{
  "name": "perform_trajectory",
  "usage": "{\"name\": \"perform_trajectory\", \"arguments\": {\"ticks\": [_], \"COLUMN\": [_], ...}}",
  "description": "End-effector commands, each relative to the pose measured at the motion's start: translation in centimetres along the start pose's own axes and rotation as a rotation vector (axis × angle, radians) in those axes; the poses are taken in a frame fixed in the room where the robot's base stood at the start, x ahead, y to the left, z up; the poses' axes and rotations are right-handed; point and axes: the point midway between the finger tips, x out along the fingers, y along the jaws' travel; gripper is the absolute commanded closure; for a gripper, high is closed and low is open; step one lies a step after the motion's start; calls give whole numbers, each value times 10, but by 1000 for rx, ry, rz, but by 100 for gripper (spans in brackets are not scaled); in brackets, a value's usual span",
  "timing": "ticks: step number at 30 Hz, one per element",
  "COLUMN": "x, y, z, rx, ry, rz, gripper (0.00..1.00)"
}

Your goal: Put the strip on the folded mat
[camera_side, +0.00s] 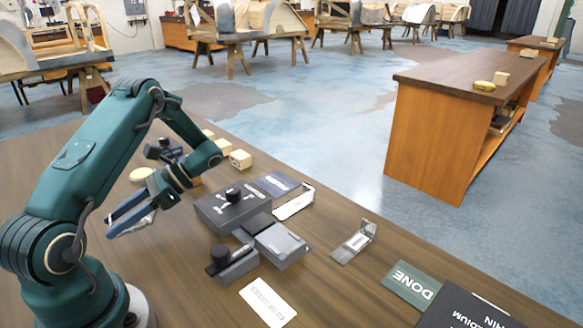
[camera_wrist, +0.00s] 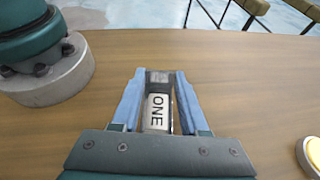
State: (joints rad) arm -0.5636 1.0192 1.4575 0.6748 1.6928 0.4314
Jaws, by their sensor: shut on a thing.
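My gripper (camera_side: 128,214) has blue fingers and is shut on a small grey metal piece (camera_side: 137,227), held to the left of the grey blocks. In the wrist view my gripper (camera_wrist: 155,85) has this piece between its fingers, with a white label (camera_wrist: 157,112) reading "ONE"; it looks like the strip. A bent metal piece (camera_side: 352,246) with a white label lies on the table at right centre. A dark green flat panel (camera_side: 411,284) marked "DONE" lies further right. I cannot tell for sure which thing is the folded mat.
Dark grey blocks with black knobs (camera_side: 233,207) stand mid-table, with a lower knobbed block (camera_side: 232,265) in front. A white card (camera_side: 268,302) lies near the front. A black "MEDIUM" panel (camera_side: 463,309) is at the right. Wooden blocks (camera_side: 240,159) sit behind.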

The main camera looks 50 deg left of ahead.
Motion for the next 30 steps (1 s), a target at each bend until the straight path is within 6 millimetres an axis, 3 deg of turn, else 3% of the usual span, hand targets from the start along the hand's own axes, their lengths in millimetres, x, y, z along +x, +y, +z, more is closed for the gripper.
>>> {"name": "perform_trajectory", "arguments": {"ticks": [4,7,13,18,21,25,30], "x": [-18,-44,-131,-213,-246,-271,-286], "y": [-59,-97,-148,-149,-136,-120,-108], "z": [2,4,3,-9,-20,-31,-39], "rx": [142,247,469,652,731,792,830], "ry": [3,4,1,-3,-2,-1,1], "rz": [-353,-606,-1142,-1573,-1752,-1899,-1992], "gripper": [100,100,100,100,100,100,100]}}
